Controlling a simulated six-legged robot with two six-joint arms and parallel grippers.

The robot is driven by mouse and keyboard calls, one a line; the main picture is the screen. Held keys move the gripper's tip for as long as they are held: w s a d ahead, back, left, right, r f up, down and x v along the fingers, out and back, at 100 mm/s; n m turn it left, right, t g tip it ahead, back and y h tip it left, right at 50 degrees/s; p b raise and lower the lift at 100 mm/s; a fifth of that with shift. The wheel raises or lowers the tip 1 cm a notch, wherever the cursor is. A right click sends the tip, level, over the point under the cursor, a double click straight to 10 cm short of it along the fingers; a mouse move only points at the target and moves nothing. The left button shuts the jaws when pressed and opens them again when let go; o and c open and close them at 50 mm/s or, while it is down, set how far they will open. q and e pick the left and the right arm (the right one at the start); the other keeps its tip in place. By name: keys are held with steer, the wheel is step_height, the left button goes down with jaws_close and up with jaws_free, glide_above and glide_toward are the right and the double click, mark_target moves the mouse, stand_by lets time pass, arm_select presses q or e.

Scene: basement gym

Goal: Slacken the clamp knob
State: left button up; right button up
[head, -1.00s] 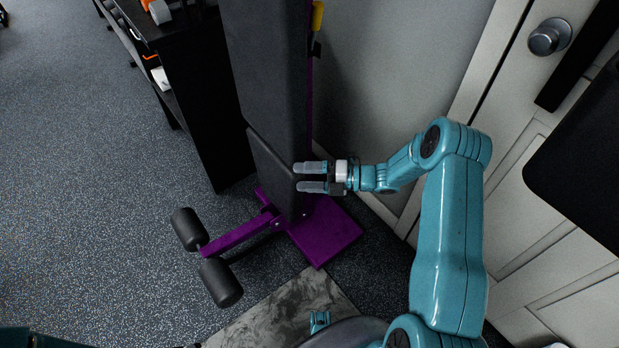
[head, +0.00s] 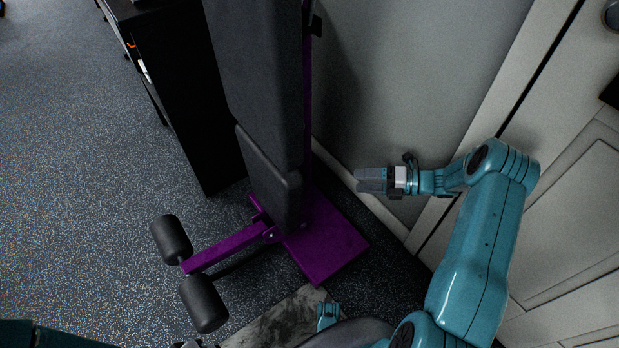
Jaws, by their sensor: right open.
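The purple-framed bench (head: 325,245) stands upright with dark padded boards (head: 262,75) on it. I cannot make out a clamp knob on it for certain. A small dark part (head: 316,26) sits high on its purple upright, near the top edge. My right gripper (head: 357,180) is open and empty. It is to the right of the bench, apart from it, in front of the grey wall, with its fingers pointing left.
A black shelf unit (head: 185,95) stands left of the bench. Two foam rollers (head: 203,303) stick out at the bench's lower left. A pale panelled door (head: 570,220) is at the right, and a grey wall (head: 400,90) is behind. Speckled floor (head: 75,170) is clear at the left.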

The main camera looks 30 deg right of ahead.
steer(key=b+x, duration=0.3)
steer(key=x, duration=1.3)
steer(key=shift+s+a+f+b, duration=0.15)
steer(key=shift+a+b, duration=0.1)
steer(key=shift+b, duration=0.05)
steer(key=c, duration=1)
steer(key=shift+c, duration=0.2)
